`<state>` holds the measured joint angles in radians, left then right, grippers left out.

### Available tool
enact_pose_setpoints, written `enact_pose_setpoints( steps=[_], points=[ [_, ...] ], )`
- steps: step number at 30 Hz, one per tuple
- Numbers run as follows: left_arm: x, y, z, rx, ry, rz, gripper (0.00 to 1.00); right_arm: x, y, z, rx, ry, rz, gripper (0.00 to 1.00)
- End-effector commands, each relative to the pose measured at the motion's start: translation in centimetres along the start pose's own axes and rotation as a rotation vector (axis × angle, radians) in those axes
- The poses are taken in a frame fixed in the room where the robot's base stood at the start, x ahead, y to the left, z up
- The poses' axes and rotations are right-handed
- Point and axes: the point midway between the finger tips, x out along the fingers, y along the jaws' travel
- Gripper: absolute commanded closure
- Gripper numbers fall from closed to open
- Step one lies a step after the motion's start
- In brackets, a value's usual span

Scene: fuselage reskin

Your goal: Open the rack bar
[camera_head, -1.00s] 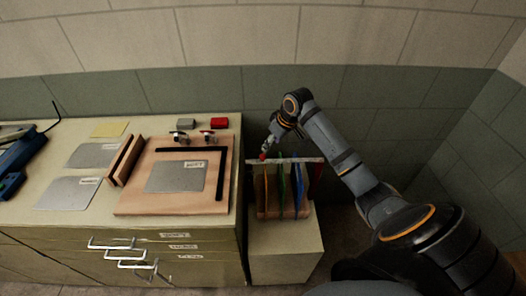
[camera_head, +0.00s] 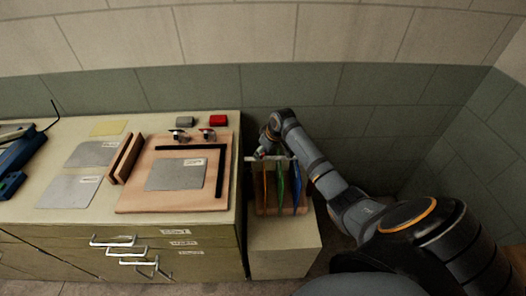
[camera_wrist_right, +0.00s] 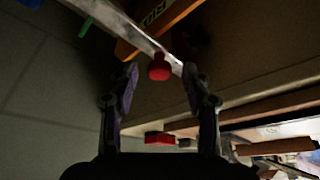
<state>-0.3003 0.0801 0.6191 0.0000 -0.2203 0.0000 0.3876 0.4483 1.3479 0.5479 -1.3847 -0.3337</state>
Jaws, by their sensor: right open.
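The rack bar (camera_head: 282,158) is a pale strip across the front top of the small rack (camera_head: 262,206). Its right part is hidden behind my right arm. In the right wrist view the bar (camera_wrist_right: 125,28) runs diagonally, with a red knob (camera_wrist_right: 159,68) near its end. My right gripper (camera_head: 262,153) is at the bar's left end. In the wrist view my right gripper (camera_wrist_right: 160,76) is open, with the knob between its fingertips and gaps visible on both sides. My left gripper is not in view.
Several coloured panels, including a green one (camera_head: 281,186), stand in the rack. The wall is close behind.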

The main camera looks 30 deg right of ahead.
Motion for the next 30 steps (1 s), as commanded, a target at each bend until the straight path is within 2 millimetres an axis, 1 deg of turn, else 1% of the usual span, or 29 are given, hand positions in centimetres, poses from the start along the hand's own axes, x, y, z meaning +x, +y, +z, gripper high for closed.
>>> enact_pose_setpoints(
  steps=[3, 12, 14, 24, 30],
  points=[
    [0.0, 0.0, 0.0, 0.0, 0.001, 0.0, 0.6, 0.0, 0.0, 0.0, 0.0, 0.0, 0.0, 0.51],
    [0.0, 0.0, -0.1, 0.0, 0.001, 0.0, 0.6, 0.0, 0.0, 0.0, 0.0, 0.0, 0.0, 0.92],
    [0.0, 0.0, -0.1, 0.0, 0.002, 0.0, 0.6, 0.0, 0.0, 0.0, 0.0, 0.0, 0.0, 1.0],
    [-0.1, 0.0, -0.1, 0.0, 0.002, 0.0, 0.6, -0.1, 0.0, 0.0, -0.002, 0.0, -0.001, 1.0],
    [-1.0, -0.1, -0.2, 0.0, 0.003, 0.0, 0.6, -0.5, -0.7, 0.5, -0.043, -0.001, -0.017, 1.0]
  ],
)
